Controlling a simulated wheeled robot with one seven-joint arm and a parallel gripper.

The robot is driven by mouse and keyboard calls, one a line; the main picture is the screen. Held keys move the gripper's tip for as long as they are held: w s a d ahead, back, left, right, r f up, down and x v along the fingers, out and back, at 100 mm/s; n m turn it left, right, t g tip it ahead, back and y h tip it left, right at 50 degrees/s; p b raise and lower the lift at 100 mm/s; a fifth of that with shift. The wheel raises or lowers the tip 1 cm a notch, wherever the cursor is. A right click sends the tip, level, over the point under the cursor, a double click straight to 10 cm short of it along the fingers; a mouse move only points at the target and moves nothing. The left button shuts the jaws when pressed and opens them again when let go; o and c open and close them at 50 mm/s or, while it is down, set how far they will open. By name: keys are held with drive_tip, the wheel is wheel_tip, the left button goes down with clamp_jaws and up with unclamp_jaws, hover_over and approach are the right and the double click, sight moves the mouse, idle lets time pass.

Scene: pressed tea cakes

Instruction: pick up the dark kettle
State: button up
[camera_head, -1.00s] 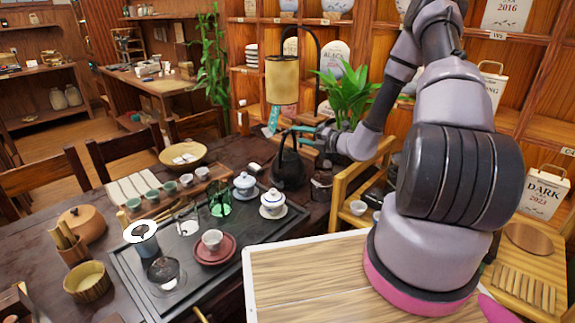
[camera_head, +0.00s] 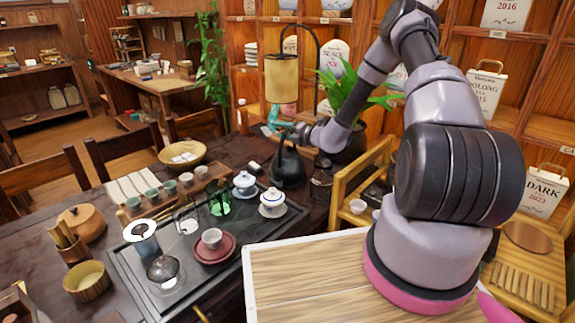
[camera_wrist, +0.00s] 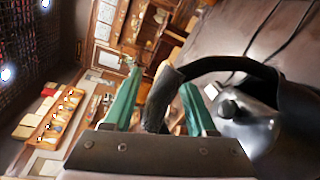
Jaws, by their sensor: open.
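The dark kettle (camera_head: 288,168) stands upright on the dark table behind the tea tray, its arched handle raised. My gripper (camera_head: 279,127) is at the height of the handle, above the kettle's body. In the wrist view my gripper (camera_wrist: 160,79) has its two teal fingers apart. One end of the black handle (camera_wrist: 225,64) passes between them, and the gap around it shows no firm grip. The kettle's shiny lid and dark body (camera_wrist: 245,120) lie to the right there. Whether a finger touches the handle I cannot tell.
A hanging lamp (camera_head: 282,80) is close behind my gripper. A potted plant (camera_head: 345,90) stands behind my wrist. Two lidded white cups (camera_head: 272,203) and a tea tray (camera_head: 225,255) are in front of the kettle. A wooden chair (camera_head: 345,180) is to the right.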

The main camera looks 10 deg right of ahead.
clamp_jaws()
drive_tip(key=shift+w+r, duration=0.1)
drive_tip(key=shift+r, duration=0.05)
idle(1.1)
